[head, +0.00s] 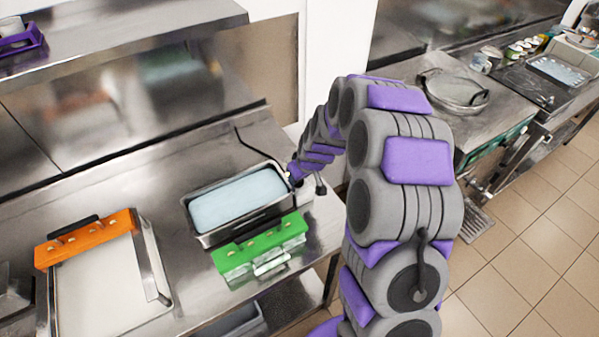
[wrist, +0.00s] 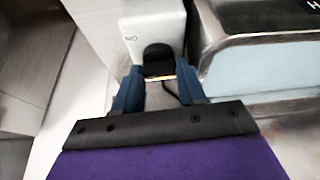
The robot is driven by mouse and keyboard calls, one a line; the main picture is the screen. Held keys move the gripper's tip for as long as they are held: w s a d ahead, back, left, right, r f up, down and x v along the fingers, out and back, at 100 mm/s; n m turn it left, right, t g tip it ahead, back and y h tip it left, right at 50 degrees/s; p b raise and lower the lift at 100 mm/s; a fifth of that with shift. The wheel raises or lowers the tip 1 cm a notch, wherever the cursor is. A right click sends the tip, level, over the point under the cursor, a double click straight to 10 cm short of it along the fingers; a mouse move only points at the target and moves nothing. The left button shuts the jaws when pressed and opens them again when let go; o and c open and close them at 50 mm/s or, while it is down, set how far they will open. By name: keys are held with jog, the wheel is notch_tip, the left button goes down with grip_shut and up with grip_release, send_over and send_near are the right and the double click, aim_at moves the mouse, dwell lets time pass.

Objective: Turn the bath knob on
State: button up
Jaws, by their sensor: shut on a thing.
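The bath (head: 222,235) is a steel tank of pale blue liquid on the steel counter. In the wrist view its metal rim (wrist: 262,45) is at the right. The bath's white control box (wrist: 150,20) is at the top, with lettering that reads upside down. The black bath knob (wrist: 158,56) sits on that box. My gripper (wrist: 160,76) has its blue fingers on either side of the knob, shut on it. In the head view my gripper (head: 294,172) is at the bath's right end, where my arm hides most of the box and the knob.
A green rack (head: 258,250) stands in front of the bath. An orange-topped tray (head: 85,240) lies at the left. A dark cable (head: 250,150) runs behind the bath. A pan (head: 452,90) is on another counter at the right. Tiled floor (head: 515,260) is clear at the lower right.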

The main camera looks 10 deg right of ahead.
jog(key=shift+w+r+m+p, duration=0.15)
jog(key=shift+m+p, duration=0.15)
jog(key=shift+m, duration=0.2)
jog(key=shift+h, duration=0.3)
jog(key=o, duration=1)
jog(key=shift+c, duration=0.2)
jog(key=shift+o, duration=0.5)
jog(key=shift+f, duration=0.2)
